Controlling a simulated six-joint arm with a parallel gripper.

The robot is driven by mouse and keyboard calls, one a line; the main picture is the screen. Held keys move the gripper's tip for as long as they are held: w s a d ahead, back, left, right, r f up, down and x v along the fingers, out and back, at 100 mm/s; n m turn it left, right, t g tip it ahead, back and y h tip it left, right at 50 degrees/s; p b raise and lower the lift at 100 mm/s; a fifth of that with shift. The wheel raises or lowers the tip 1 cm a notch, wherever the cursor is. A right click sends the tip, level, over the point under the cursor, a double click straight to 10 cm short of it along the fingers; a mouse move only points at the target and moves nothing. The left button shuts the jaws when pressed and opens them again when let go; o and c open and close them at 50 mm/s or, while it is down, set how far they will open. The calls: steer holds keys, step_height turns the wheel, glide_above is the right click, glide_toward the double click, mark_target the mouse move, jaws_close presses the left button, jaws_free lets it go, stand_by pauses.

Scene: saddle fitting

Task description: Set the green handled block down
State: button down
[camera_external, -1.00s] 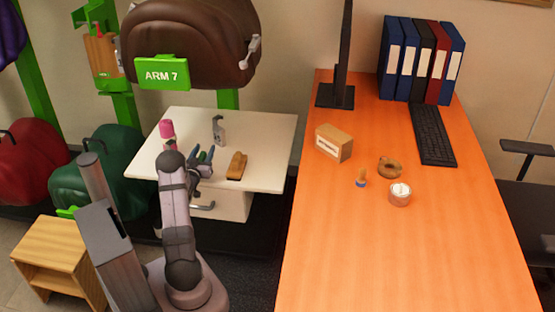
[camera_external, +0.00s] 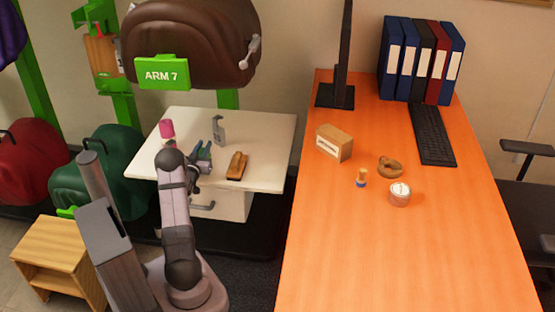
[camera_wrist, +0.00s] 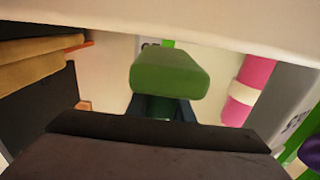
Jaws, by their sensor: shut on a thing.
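The green handled block (camera_wrist: 170,73) is large in the middle of the wrist view. My gripper (camera_wrist: 160,108) is shut on it, with the dark fingertips showing at its lower part. In the external view my gripper (camera_external: 203,155) is over the white table (camera_external: 265,127), between a pink bottle and a brown brush. The block is mostly hidden there by the jaws. I cannot tell whether the block touches the tabletop or hangs just above it.
The pink and white bottle (camera_external: 166,130) stands left of my gripper; it also shows in the wrist view (camera_wrist: 247,90). A grey bottle (camera_external: 218,130) stands behind. The brown brush (camera_external: 237,165) lies to the right. The table's right side is bare. The brown saddle (camera_external: 190,40) hangs above.

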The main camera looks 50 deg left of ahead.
step_height(320, 180, up, 8)
steer(key=p, duration=0.1)
steer(key=shift+r+p, duration=0.15)
steer(key=shift+p, duration=0.25)
steer(key=w+d+r+m+t+h, duration=0.2)
steer(key=w+d+m+t+h, duration=0.3)
steer(key=d, duration=0.5)
steer(key=w+d+f+m+g+h+p, duration=0.15)
steer(key=d+m+h+p, duration=0.25)
steer(key=d+h, duration=0.55)
steer(key=s+d+f+m+h+p, duration=0.1)
steer(key=d+f+m+h+p, duration=0.35)
steer(key=d, duration=0.85)
steer(key=s+d+r+m+g+h+p, duration=0.2)
steer(key=d+r+m+h+p, duration=0.1)
steer(key=d+r+p, duration=0.4)
steer(key=s+d+r+m+g+h+p, duration=0.2)
steer(key=d+r+h+p, duration=0.3)
steer(key=d+p, duration=0.8)
steer(key=shift+s+d+r+m+g+p, duration=0.15)
steer(key=shift+d+r+m+g+p, duration=0.4)
steer(key=shift+r+p, duration=1.9)
